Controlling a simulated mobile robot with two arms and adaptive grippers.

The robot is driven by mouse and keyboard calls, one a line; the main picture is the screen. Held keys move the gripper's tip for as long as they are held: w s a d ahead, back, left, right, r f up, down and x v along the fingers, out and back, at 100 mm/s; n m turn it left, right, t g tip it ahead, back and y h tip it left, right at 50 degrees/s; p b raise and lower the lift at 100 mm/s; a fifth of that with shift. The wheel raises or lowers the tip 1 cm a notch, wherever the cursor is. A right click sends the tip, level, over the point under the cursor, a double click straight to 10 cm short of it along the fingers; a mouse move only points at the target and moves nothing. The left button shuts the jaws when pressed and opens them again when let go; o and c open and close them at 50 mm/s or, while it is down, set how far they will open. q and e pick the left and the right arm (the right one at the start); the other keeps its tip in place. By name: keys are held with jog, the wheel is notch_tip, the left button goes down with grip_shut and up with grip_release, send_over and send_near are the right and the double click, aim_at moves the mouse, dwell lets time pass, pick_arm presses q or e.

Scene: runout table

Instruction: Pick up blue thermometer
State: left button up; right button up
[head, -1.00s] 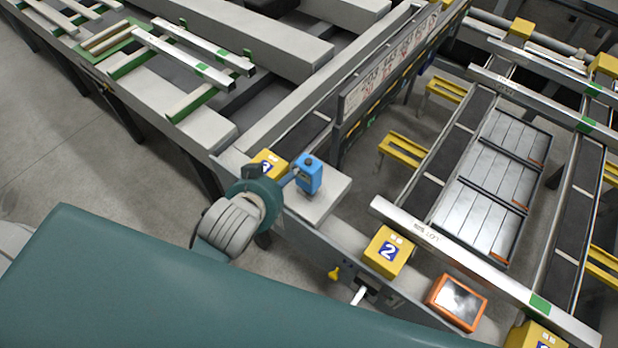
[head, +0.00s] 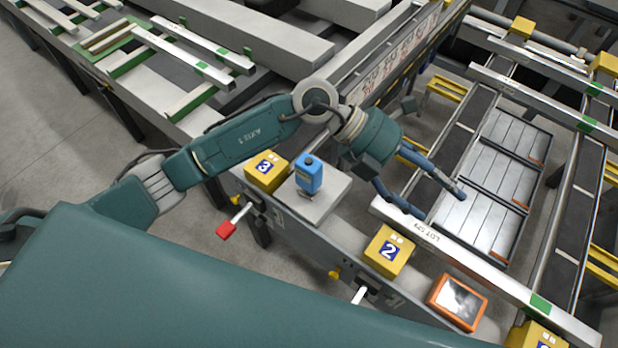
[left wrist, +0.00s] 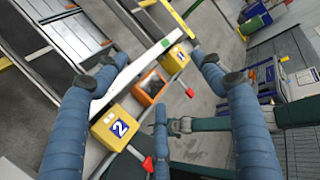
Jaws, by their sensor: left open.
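The blue thermometer (head: 308,174) is a small blue device with a dark top knob. It stands upright on a light grey block (head: 325,200) in the head view, with a yellow block marked 3 (head: 266,171) just left of it. My left arm passes behind it. My left gripper (head: 440,202) is right of the thermometer and apart from it, above the silver rail and dark roller strip. Its blue-grey fingers are spread and empty. In the left wrist view the open fingers (left wrist: 155,85) frame the rail; the thermometer does not show there. My right gripper does not show.
A yellow block marked 2 (head: 388,251) and an orange-framed screen (head: 457,302) sit along the near beam. A silver rail (head: 450,255) crosses at right. A red-tipped lever (head: 228,229) sticks out from the beam's front. An upright sign panel (head: 385,72) stands behind my arm.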

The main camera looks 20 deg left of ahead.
aim_at(311, 160)
pick_arm(q)
jog(key=w+a+f+y, duration=0.2)
jog(key=a+y, duration=0.2)
jog(key=a, duration=0.4)
jog(key=w+a+f+y, duration=0.3)
jog(key=a+y, duration=0.1)
jog(key=a, duration=0.4)
jog(key=w+a+f+t+y, duration=0.1)
jog(key=w+a+f+y, duration=0.2)
jog(key=a, duration=0.5)
jog(key=shift+a+f+n+y, duration=0.1)
jog(key=shift+a+n+y, duration=0.05)
jog(key=shift+n+y, duration=0.25)
jog(key=f, duration=0.2)
jog(key=a+f+p, duration=0.1)
jog(key=f, duration=0.1)
jog(key=shift+f+p, duration=0.15)
jog(key=shift+p, duration=0.15)
jog(key=shift+f, duration=0.35)
jog(key=f+p, duration=0.2)
jog(key=f, duration=0.1)
jog(key=f+p, duration=0.1)
jog(key=shift+s+a+f, duration=0.15)
jog(key=shift+a+f, duration=0.15)
jog(key=shift+f, duration=0.45)
jog(key=c, duration=1.4)
